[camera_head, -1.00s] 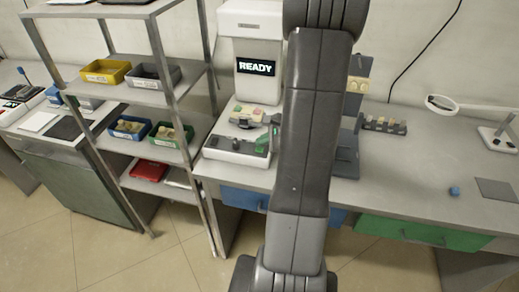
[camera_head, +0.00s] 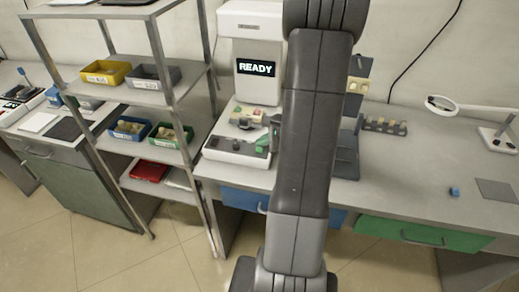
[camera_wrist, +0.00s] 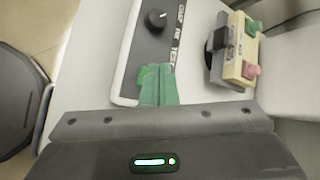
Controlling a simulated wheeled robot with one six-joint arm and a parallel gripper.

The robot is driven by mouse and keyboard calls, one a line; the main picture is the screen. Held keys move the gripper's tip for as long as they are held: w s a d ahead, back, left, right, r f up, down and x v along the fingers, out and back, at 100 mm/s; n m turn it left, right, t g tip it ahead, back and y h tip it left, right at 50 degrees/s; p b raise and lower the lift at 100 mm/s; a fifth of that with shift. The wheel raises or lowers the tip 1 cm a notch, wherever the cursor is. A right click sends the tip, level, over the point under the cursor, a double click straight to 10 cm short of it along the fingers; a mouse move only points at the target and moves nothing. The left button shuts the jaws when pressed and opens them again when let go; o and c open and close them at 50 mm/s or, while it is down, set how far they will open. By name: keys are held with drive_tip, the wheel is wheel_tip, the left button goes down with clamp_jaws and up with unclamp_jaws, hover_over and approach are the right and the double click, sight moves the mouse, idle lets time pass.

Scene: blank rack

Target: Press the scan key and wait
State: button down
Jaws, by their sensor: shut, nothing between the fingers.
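The scanning machine (camera_head: 251,22) stands on the bench, and its lit screen (camera_head: 256,68) reads READY. Its dark control strip (camera_wrist: 153,45) carries a round knob (camera_wrist: 157,18) and white lettering, partly covered by my fingers. My gripper (camera_wrist: 160,70) has green fingers, shut and empty, with their tips over the lower end of the strip. A small green piece (camera_wrist: 142,76) shows just left of the tips; it may be the scan key, but I cannot tell whether the tips touch it. In the head view my arm hides part of the machine's right side.
A cream block (camera_wrist: 238,62) with green and pink parts sits on the machine, right of my fingers. A metal rack with bins (camera_head: 107,72) stands close on the left. A magnifier (camera_head: 441,104) and a small blue cube (camera_head: 454,191) are on the bench at right, with clear surface between.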

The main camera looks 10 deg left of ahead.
sight(263, 150)
drive_tip(key=shift+f, duration=0.15)
idle(0.5)
drive_tip(key=shift+f+b, duration=0.3)
drive_tip(key=shift+b, duration=0.2)
drive_tip(key=shift+f+b, duration=0.45)
idle(0.5)
drive_tip(key=shift+r, duration=0.1)
drive_tip(key=shift+r+p, duration=0.65)
drive_tip(key=shift+r, duration=0.15)
wheel_tip(263, 150, up, 5)
drive_tip(key=p, duration=0.4)
drive_tip(key=shift+r, duration=0.1)
idle(0.8)
